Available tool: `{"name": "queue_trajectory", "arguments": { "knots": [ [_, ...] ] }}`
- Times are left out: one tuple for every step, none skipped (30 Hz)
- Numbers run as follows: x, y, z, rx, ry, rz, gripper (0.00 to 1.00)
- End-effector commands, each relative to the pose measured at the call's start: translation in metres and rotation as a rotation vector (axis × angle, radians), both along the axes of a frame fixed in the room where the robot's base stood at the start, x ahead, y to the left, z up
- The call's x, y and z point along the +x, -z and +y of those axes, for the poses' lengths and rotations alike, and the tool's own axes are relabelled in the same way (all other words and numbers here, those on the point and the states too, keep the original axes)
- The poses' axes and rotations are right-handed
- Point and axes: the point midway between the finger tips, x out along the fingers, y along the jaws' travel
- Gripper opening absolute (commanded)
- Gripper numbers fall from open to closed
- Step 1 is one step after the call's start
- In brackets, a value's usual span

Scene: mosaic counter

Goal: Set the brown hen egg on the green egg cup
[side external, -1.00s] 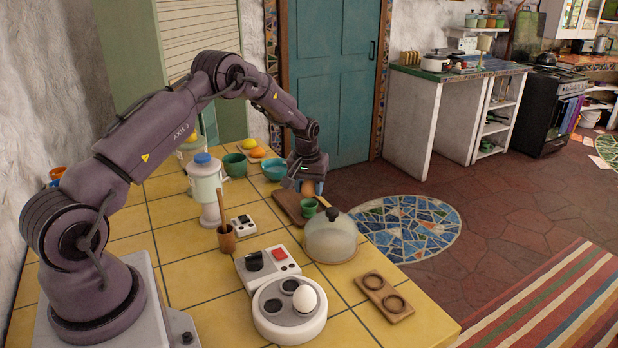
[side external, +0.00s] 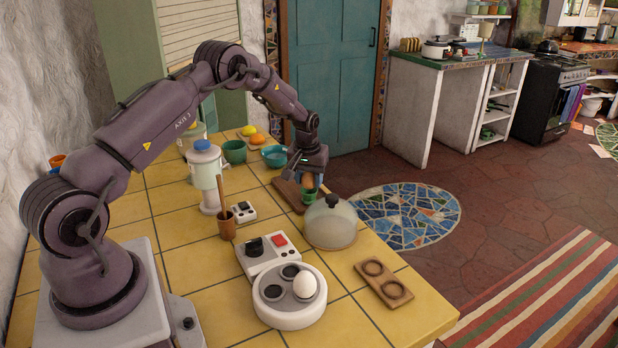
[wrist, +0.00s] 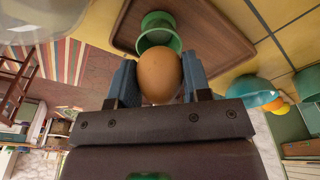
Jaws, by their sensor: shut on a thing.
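The brown hen egg (wrist: 160,76) is held between the two blue fingers of my gripper (wrist: 160,84), one on each side; it also shows in the side view (side external: 308,181). My gripper (side external: 307,180) points down over the green egg cup (side external: 309,196). The cup (wrist: 157,30) shows just past the egg in the wrist view, and the egg overlaps its near rim. In the side view the egg is right above the cup's mouth. I cannot tell whether the egg touches the cup.
The cup stands on a brown wooden tray (side external: 287,192). A glass dome (side external: 331,226) is close in front. A white egg (side external: 304,284) sits on a round white cooker (side external: 289,314). A wooden two-hole holder (side external: 383,284) lies at right. A teal bowl (side external: 275,156) is behind the tray.

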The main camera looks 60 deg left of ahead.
Motion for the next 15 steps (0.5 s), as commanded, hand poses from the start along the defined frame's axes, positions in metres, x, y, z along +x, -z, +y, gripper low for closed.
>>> {"name": "queue_trajectory", "arguments": {
  "knots": [
    [0.0000, -0.0002, 0.0000, 0.000, 0.000, 0.000, 0.31],
    [0.0000, -0.0002, 0.0000, 0.000, 0.000, 0.000, 0.31],
    [0.0000, -0.0001, 0.0001, 0.000, 0.000, 0.000, 0.31],
    [0.0000, 0.0001, 0.0002, 0.000, 0.000, 0.000, 0.31],
    [0.0000, 0.0003, 0.0001, 0.000, 0.000, 0.000, 0.31],
    [-0.0001, 0.0008, 0.0001, 0.000, 0.000, 0.000, 0.31],
    [0.0000, 0.0012, 0.0001, 0.000, 0.000, 0.000, 0.31],
    [-0.0002, 0.0018, 0.0001, 0.000, 0.000, 0.000, 0.31],
    [-0.0001, 0.0026, 0.0001, 0.000, 0.000, 0.000, 0.31],
    [-0.0001, 0.0033, 0.0001, 0.000, 0.000, 0.000, 0.31],
    [-0.0001, 0.0040, 0.0001, 0.000, 0.000, 0.000, 0.31],
    [-0.0001, 0.0050, 0.0002, 0.000, 0.000, 0.000, 0.31],
    [-0.0001, 0.0057, 0.0002, 0.000, 0.000, 0.000, 0.31],
    [-0.0001, 0.0064, 0.0002, 0.000, 0.000, 0.000, 0.31],
    [-0.0001, 0.0071, 0.0002, 0.000, 0.000, 0.000, 0.31]
  ]
}}
